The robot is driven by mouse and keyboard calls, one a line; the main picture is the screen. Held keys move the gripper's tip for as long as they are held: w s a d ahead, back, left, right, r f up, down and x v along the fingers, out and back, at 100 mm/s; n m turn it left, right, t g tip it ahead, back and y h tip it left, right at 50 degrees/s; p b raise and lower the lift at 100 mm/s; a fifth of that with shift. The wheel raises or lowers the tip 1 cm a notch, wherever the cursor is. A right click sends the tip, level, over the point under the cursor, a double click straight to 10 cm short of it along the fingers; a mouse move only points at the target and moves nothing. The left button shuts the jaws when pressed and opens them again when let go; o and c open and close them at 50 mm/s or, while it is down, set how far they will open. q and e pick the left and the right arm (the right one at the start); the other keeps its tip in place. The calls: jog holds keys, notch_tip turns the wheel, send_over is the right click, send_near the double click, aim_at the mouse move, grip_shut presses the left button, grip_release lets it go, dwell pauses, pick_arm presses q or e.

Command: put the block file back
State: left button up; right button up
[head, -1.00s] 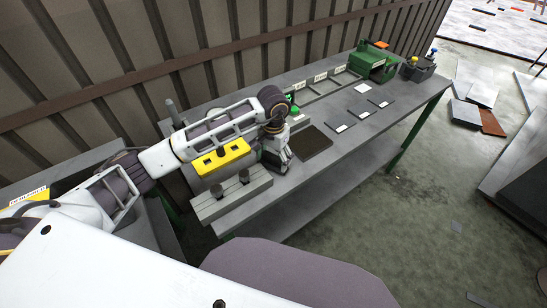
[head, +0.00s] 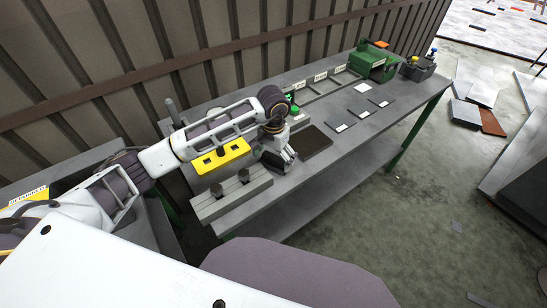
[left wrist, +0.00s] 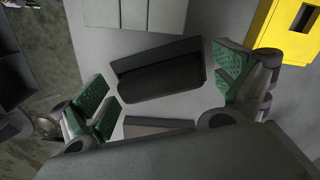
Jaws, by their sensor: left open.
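The block file (left wrist: 157,75) appears to be the dark, nearly black block in the left wrist view. It lies on the grey tabletop between the fingers of my left gripper (left wrist: 165,90), with a gap on each side. In the head view, my left gripper (head: 278,160) points down over the workbench, beside a flat dark mat (head: 316,140). Its fingers are spread and hold nothing. The gripper hides the block file in the head view. My right gripper is not in view.
A yellow block (head: 222,157) stands left of my gripper, and a grey slotted block (head: 230,196) is at the bench's near left end. Labelled slots (head: 322,84), dark plates (head: 340,119) and a green box (head: 373,62) stand farther right.

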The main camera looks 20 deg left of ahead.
aim_at(274, 156)
pick_arm(q)
jog(key=shift+r, duration=0.8)
notch_tip(274, 156, up, 8)
jog(key=shift+b, duration=0.6)
notch_tip(274, 156, up, 3)
jog(key=shift+f, duration=0.2)
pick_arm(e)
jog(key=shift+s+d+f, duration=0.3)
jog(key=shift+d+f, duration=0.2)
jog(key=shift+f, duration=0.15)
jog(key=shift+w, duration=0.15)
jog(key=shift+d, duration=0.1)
